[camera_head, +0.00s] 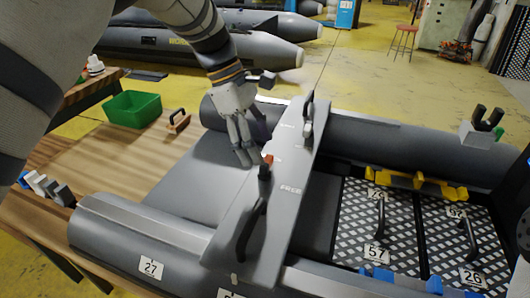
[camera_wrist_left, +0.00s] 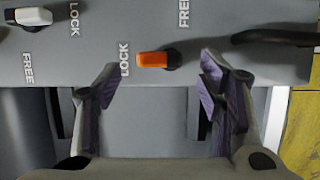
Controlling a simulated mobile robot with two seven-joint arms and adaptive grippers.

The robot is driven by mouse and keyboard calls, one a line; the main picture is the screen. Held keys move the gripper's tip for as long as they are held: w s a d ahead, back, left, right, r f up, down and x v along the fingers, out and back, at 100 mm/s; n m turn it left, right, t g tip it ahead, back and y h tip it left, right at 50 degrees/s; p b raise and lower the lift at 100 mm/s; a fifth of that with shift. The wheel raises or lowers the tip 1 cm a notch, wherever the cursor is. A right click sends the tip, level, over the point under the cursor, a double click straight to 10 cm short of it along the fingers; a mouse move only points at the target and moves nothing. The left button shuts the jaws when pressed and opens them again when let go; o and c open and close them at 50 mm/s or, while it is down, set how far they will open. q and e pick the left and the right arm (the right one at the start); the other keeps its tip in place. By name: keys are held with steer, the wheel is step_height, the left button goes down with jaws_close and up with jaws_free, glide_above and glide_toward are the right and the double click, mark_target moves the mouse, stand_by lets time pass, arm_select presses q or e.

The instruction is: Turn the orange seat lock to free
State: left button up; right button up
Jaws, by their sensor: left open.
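The orange seat lock (camera_head: 268,160) is a small lever on the grey seat board (camera_head: 285,160) that lies across the boat. In the left wrist view the orange lever (camera_wrist_left: 152,60) points left at the word LOCK, with FREE printed above and to the right of its dark pivot. My left gripper (camera_wrist_left: 158,80) is open, its two fingers on either side of the lever and apart from it. In the head view the left gripper (camera_head: 245,150) hangs over the board's left edge, close to the lock. My right gripper is not seen.
A white lever (camera_wrist_left: 30,17) with its own LOCK and FREE labels is on the same board. Black handles (camera_head: 254,215) stand up from the board. Yellow fitting (camera_head: 415,182) and checkered floor panels (camera_head: 385,240) lie to the right. A green bin (camera_head: 132,108) is on the wooden table.

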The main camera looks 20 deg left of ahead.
mark_target(266, 160)
arm_select(q)
steer(key=shift+x, duration=1.9)
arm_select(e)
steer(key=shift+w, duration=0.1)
arm_select(q)
steer(key=shift+w, duration=0.1)
steer(key=c, duration=1.2)
